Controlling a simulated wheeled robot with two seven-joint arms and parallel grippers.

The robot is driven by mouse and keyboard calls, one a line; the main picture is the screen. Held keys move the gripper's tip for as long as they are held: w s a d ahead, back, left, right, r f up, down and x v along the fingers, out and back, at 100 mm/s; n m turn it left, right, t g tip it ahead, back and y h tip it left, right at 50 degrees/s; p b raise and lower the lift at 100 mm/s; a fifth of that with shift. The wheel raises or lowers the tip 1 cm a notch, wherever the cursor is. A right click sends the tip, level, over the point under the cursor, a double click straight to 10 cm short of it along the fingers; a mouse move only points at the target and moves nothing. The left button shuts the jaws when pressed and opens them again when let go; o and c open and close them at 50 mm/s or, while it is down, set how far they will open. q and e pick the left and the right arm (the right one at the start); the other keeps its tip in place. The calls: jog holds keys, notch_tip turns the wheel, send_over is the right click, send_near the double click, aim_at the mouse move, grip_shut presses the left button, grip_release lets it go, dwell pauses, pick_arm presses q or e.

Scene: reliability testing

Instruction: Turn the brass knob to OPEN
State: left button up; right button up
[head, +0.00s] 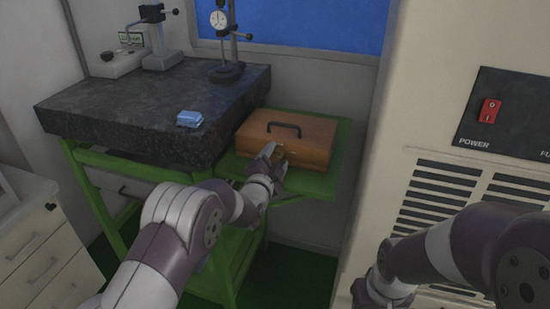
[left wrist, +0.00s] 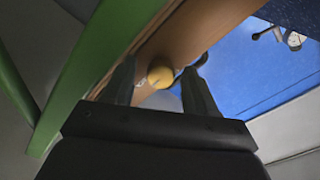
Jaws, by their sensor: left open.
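A brown wooden box (head: 305,140) with a dark handle on its lid sits on a green side shelf. My left gripper (head: 272,155) is at the box's front face. In the left wrist view, the round brass knob (left wrist: 160,77) stands out from the wooden face (left wrist: 205,25) between the two spread fingers of my left gripper (left wrist: 160,80). The fingers are open, one on each side of the knob, with visible gaps. A small pale marking beside the knob is too small to read. In the head view the gripper mostly hides the knob. My right gripper does not show.
The green shelf (head: 318,186) adjoins a dark granite slab (head: 110,118) bearing a dial gauge stand (head: 226,70) and a blue item (head: 190,118). A beige cabinet with a red power switch (head: 489,111) stands at the right. White drawers (head: 40,245) are at lower left.

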pick_arm(q)
jog(key=c, duration=1.1)
jog(key=shift+o, duration=0.2)
jog(key=n+b, duration=0.3)
jog(key=shift+f+n, duration=0.25)
jog(key=shift+n, duration=0.15)
jog(key=n+b, duration=0.3)
jog(key=n, duration=0.1)
jog(key=n+b, duration=0.3)
jog(key=n, duration=0.2)
jog(key=shift+r+n, duration=0.1)
jog(key=shift+n, duration=0.3)
jog(key=shift+r+n+b, duration=0.1)
jog(key=shift+n+b, duration=1)
jog(key=shift+n, duration=1)
